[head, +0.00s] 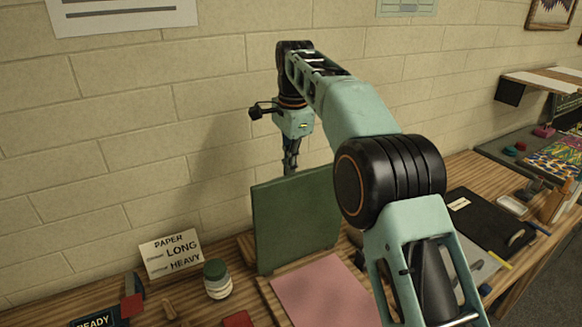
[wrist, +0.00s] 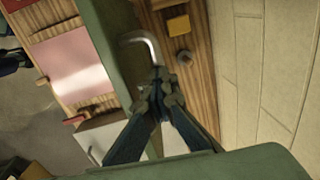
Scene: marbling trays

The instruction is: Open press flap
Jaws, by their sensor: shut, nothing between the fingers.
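The press flap (head: 292,222) is a dark green panel standing upright behind a pink sheet (head: 325,292) on a wooden bed. In the wrist view I see the flap (wrist: 112,38) nearly edge-on, with the pink sheet (wrist: 72,65) to its left. My gripper (head: 290,172) points down at the flap's top edge, on the wall side as far as I can tell; the flap hides its lowest part. In the wrist view my gripper (wrist: 158,78) has its fingertips together and empty, beside the flap. Whether they touch the flap is unclear.
A bent metal rod (wrist: 145,43), a yellow block (wrist: 178,25) and a grey knob (wrist: 184,58) lie on the wall side of the flap. A jar (head: 217,280) and a paper sign (head: 171,254) stand left of it. The brick wall (head: 110,190) is close behind.

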